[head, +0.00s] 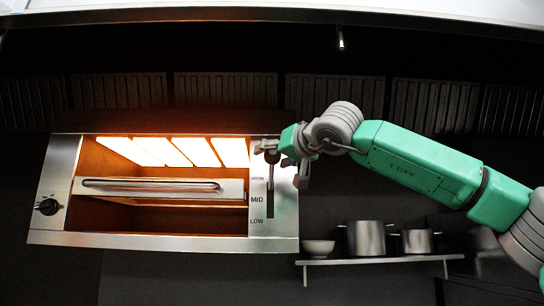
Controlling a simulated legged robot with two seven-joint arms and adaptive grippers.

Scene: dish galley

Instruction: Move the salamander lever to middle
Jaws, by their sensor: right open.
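The salamander (150,240) is a steel grill box with glowing elements, on the left half of the head view. Its lever (271,158) has a dark knob at the upper end of a vertical slot on the right panel, above the MID and LOW labels. My right gripper (282,160) is open at the knob, coming from the right. One finger shows above and left of the knob, another lower right. I cannot tell whether either touches it. My left gripper is not in view.
A black dial (48,206) is on the salamander's left panel. A rack (160,190) with a long handle sits inside. A shelf (380,260) at lower right holds a bowl (319,248) and two pots (366,238). Dark ribbed panels (230,90) line the wall above.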

